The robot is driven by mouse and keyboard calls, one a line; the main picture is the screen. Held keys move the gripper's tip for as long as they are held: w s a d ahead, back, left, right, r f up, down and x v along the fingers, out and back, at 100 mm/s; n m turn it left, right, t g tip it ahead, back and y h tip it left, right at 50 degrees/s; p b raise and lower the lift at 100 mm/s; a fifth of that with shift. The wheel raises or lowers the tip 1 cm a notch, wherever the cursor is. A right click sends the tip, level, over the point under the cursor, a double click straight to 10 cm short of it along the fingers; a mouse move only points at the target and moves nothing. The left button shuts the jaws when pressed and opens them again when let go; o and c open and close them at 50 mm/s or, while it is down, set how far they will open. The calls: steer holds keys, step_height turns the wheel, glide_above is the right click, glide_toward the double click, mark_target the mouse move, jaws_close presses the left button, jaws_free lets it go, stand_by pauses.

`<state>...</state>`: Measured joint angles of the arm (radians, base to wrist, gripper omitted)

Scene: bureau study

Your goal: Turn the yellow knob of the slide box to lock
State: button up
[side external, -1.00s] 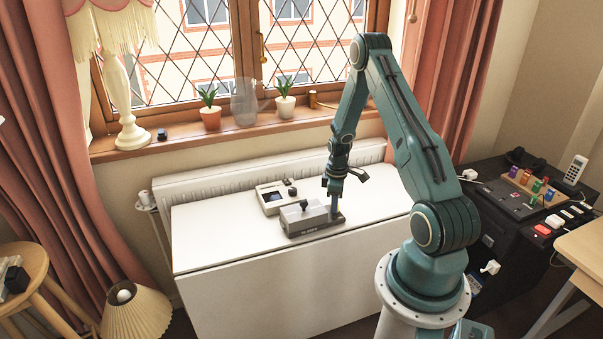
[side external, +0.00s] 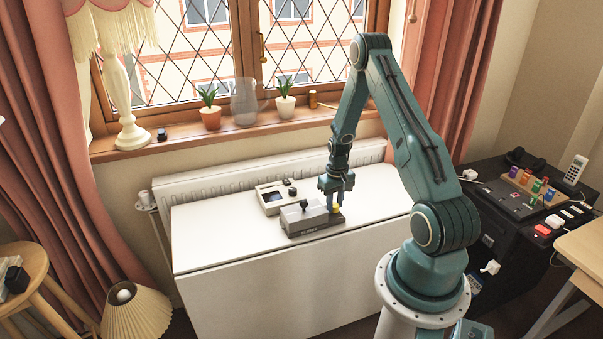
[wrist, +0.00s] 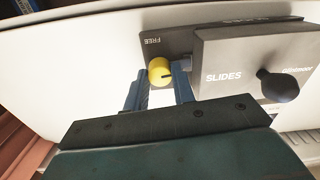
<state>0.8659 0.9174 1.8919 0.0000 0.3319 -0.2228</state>
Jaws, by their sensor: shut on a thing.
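The slide box (side external: 307,219) is a grey box on a dark base, lying on the white table. In the wrist view its grey housing (wrist: 232,66) carries the word SLIDES and a black knob (wrist: 278,84). The yellow knob (wrist: 160,70) sits on the dark base beside the housing, with a dark pointer line on it and the word FREE near it. It also shows at the base's right end in the side view (side external: 336,209). My gripper (wrist: 160,82) is shut on the yellow knob, one finger on each side. A lock marking cannot be made out.
A beige device with a dark screen (side external: 273,199) lies behind the slide box on the white table (side external: 220,240). The table is clear to the left and right. Potted plants (side external: 210,117) stand on the windowsill behind. A black cabinet with switches (side external: 510,215) stands at the right.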

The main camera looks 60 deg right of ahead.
mark_target(335, 205)
steer(key=shift+m, duration=0.6)
steer(key=o, duration=1)
steer(key=shift+r, duration=0.1)
step_height(335, 205, up, 14)
steer(key=shift+f, duration=0.2)
stand_by(0.4)
